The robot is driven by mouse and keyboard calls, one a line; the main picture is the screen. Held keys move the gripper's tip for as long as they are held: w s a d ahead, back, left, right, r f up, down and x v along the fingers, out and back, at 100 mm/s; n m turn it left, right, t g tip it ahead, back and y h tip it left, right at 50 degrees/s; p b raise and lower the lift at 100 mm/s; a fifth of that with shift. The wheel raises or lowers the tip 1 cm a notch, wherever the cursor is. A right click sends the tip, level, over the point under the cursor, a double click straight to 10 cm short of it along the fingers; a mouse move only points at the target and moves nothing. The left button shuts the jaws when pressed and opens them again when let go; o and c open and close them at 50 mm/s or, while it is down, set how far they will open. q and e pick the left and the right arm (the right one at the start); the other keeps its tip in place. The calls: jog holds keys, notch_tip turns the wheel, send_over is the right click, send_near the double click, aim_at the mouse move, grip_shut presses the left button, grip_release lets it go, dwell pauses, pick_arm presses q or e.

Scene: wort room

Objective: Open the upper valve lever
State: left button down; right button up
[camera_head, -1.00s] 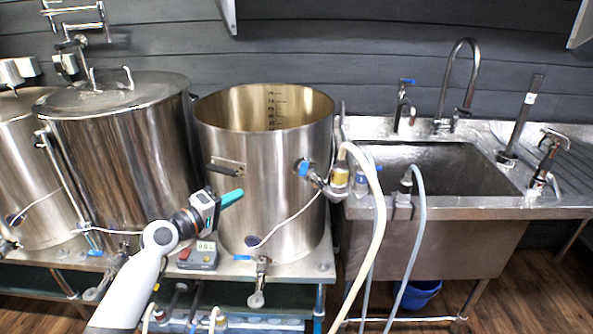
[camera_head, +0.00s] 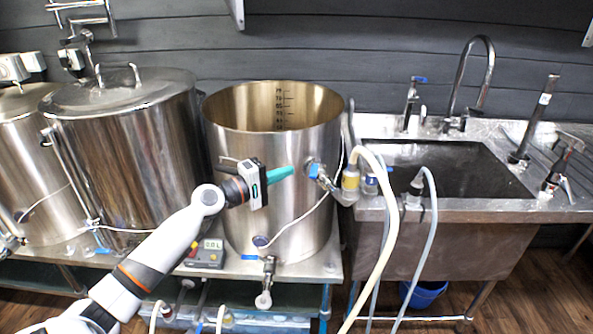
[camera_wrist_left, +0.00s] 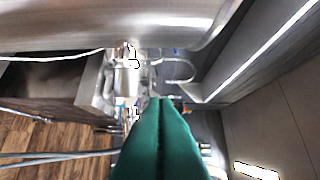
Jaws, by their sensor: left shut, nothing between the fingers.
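The upper valve (camera_head: 322,176) with its blue lever (camera_head: 314,170) sticks out of the right side of the open steel pot (camera_head: 240,135), high on its wall. My left gripper (camera_head: 291,171) is shut and empty. Its teal fingers point at the lever from the left, with a small gap seeming to remain in the head view. In the left wrist view the green fingers (camera_wrist_left: 160,102) fill the lower middle, and the metal valve body (camera_wrist_left: 128,78) shows beyond their tips, slightly left. The lever is not clear there. My right gripper is out of view.
A pale hose (camera_head: 383,220) runs down from the valve's outlet. A thin white cable (camera_head: 300,220) crosses the pot's front. A lower valve (camera_head: 266,280) sits below the pot. The steel sink (camera_head: 450,210) stands right; a lidded kettle (camera_head: 125,150) stands left.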

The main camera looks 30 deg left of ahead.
aim_at(315, 168)
pick_arm(q)
jog(key=d, duration=0.1)
jog(key=w+d+p, duration=0.1)
jog(key=d, duration=0.1)
jog(key=shift+w+d, duration=0.1)
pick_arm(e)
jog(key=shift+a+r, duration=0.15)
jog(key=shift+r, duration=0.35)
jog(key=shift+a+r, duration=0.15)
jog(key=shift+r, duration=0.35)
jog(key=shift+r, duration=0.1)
